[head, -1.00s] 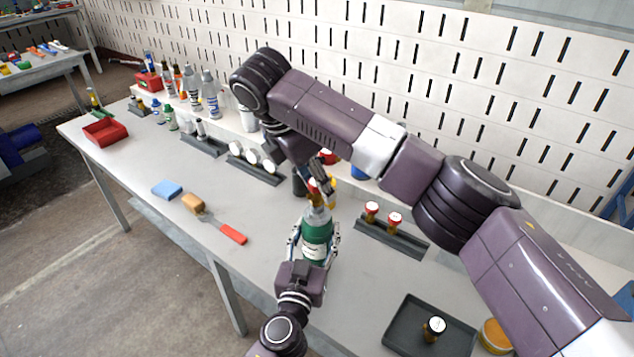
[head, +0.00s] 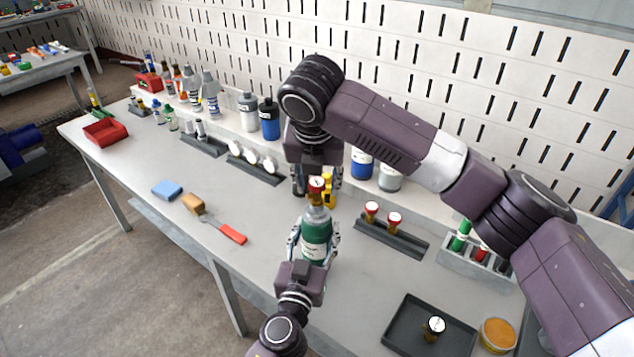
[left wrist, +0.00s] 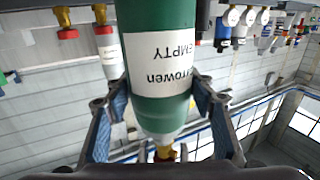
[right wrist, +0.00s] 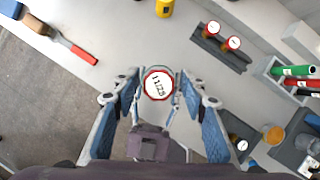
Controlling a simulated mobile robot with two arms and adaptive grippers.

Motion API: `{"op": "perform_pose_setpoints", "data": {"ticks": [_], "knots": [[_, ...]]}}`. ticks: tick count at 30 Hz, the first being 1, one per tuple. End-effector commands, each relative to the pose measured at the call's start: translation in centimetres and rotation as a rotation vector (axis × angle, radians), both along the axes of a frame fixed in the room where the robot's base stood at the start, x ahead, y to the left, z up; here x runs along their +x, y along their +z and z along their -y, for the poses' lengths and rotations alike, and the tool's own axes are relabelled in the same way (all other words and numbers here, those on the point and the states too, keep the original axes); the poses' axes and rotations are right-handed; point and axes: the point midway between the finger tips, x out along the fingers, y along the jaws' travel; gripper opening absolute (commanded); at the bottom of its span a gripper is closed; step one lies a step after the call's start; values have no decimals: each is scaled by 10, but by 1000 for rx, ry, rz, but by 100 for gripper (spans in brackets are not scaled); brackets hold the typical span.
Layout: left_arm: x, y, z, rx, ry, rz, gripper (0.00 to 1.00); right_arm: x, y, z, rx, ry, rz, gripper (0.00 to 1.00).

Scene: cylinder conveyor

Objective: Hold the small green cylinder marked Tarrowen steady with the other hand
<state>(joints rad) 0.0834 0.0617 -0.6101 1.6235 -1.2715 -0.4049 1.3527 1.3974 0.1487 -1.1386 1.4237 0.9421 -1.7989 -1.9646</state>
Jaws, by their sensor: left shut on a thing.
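The small green cylinder (head: 316,238) has a pale shoulder, a white label and a red-rimmed cap (head: 316,184). The left wrist view shows the label (left wrist: 172,62) upside down, reading "...rrowen EMPTY". My left gripper (head: 314,250) is shut on the cylinder's body and holds it upright. My right gripper (head: 318,190) is open above and behind the cylinder, pointing down. In the right wrist view the white cap face (right wrist: 158,85), marked 11/25, lies between its spread fingers. I see no clear contact between the right fingers and the cylinder.
A rack with two red-capped pieces (head: 392,236) stands to the right. A dark tray (head: 400,325) holds a small capped piece, beside an orange-topped jar (head: 497,335). Bottles line the back shelf.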

Motion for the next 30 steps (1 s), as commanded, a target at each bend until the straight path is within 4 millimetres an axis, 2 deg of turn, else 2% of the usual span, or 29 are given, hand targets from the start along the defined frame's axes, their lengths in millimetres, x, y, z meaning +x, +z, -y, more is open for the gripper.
{"op": "perform_pose_setpoints", "data": {"ticks": [3,14,24,30], "knots": [[0,0,0,0,-1,1,21,0,0,0,1,76,0,40],[0,0,1,0,-1,1,21,0,0,0,0,108,-1,40],[0,0,0,0,-1,0,21,0,0,1,2,495,0,40],[0,0,1,0,-2,1,21,0,0,0,0,608,0,40]]}}
